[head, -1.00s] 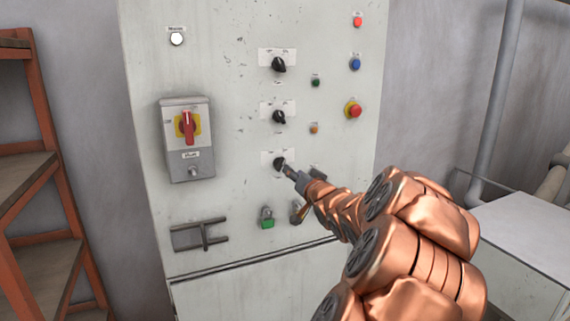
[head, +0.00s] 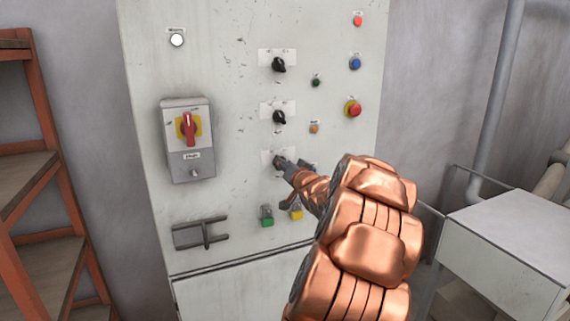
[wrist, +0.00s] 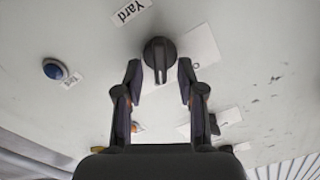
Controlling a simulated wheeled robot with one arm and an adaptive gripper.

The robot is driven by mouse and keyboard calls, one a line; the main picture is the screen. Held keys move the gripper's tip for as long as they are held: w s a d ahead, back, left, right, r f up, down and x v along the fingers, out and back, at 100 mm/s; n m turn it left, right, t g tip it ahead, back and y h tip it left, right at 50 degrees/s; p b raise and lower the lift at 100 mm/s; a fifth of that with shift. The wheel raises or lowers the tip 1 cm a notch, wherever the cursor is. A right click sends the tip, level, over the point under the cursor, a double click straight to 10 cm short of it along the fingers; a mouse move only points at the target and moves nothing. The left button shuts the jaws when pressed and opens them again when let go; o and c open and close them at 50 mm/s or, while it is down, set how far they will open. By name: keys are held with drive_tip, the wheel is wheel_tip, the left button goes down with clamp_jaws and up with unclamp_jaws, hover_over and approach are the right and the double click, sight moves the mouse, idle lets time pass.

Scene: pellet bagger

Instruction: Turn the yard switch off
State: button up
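The yard switch is a black rotary knob with a ridged grip. In the wrist view the knob (wrist: 160,50) is at the top centre, next to a label (wrist: 131,10) reading "Yard". Its ridge runs up and down in that picture, about in line with my fingers. My gripper (wrist: 160,78) is open, one fingertip on each side of the knob's lower part, with gaps visible on both sides. In the head view my gripper (head: 284,164) is at the lowest of the three black knobs on the panel and mostly hides it. I cannot tell the depth between fingertips and panel.
The grey panel (head: 225,150) carries two more black knobs (head: 279,65) above, a red-handled switch box (head: 188,140) left, and coloured buttons (head: 353,108) right. Green (head: 267,216) and yellow (head: 296,212) items sit just below my gripper. An orange rack (head: 45,110) stands left, a white cabinet (head: 510,240) right.

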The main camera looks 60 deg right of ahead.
clamp_jaws()
idle(0.3)
drive_tip(key=shift+n+b, duration=0.3)
drive_tip(key=n+b, duration=0.2)
drive_tip(key=n, duration=0.1)
drive_tip(key=n+b, duration=0.3)
drive_tip(key=n, duration=0.1)
drive_tip(key=n+b, duration=0.3)
drive_tip(key=n, duration=0.1)
drive_tip(key=shift+w+a+r, duration=0.1)
drive_tip(key=shift+w+a, duration=0.15)
drive_tip(key=shift+a, duration=0.15)
drive_tip(key=shift+n, duration=0.4)
unclamp_jaws()
